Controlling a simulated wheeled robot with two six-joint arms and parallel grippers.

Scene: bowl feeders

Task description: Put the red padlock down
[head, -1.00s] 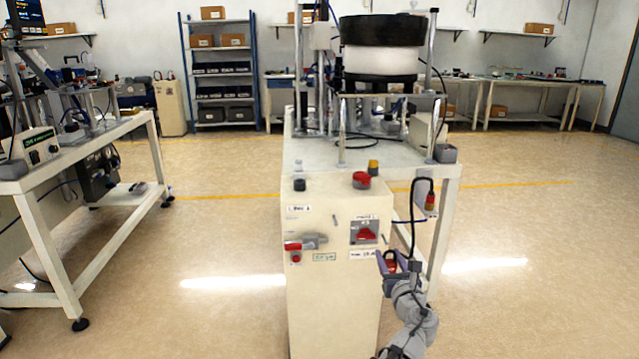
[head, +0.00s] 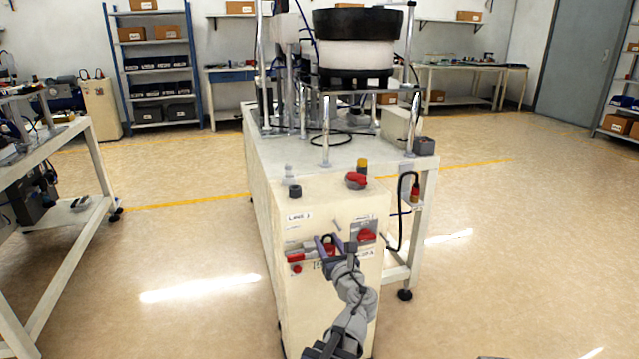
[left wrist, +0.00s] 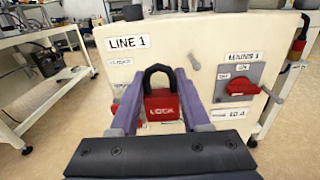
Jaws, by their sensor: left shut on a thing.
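The red padlock (left wrist: 163,112), marked LOCK with a black shackle, sits upright between the two purple fingers of my left gripper (left wrist: 164,102). In the head view the left gripper (head: 326,244) is shut on the padlock in front of the cream cabinet's front panel (head: 318,315). It is left of the red MAINS 1 switch (head: 367,236). The padlock's lower part and any gap to the panel are hard to judge. My right gripper is not in view.
The cabinet top carries a red button (head: 356,180) and a black knob (head: 295,191). A red and grey fitting (head: 296,257) is on the panel's left side. A bowl feeder (head: 355,45) stands behind.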

